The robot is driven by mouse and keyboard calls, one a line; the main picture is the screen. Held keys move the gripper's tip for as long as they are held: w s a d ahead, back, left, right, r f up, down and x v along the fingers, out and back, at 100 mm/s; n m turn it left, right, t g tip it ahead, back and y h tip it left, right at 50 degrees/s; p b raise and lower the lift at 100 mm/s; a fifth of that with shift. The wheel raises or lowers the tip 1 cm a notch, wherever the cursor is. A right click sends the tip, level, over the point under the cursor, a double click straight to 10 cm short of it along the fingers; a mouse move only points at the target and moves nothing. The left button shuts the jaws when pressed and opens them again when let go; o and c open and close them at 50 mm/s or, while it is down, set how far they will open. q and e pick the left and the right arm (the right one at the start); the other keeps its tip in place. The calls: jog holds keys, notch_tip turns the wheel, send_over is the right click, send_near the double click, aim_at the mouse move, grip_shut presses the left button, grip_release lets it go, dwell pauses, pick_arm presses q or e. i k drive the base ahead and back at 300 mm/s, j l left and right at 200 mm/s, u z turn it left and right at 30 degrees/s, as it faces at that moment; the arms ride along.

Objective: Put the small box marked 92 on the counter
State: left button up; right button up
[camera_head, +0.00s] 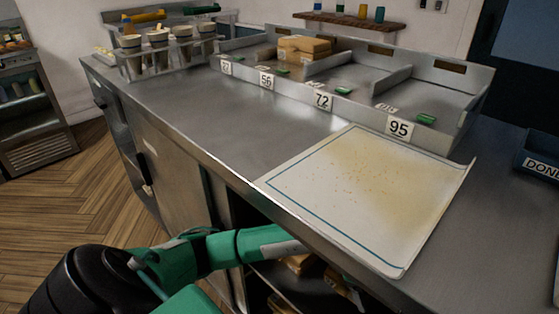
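No box with a readable 92 shows. The metal counter (215,115) runs across the view. Several brown boxes (298,263) lie on a shelf below its front edge, partly hidden, with no readable marks. My green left arm (262,243) comes in from the lower left and reaches to the counter's front edge by the shelf opening. Its gripper is hidden there, so its fingers and any hold do not show. My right gripper is not in view.
A stained white mat (330,205) lies on the counter. Behind it stands a divided metal tray (455,140) with number tags, 56, 72 and 95 among them, and tan boxes (303,46). Cups in a rack (158,40) stand back left. A dark DONE bin (541,153) is at right.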

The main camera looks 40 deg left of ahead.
aim_at(277, 138)
jog(key=k, duration=0.95)
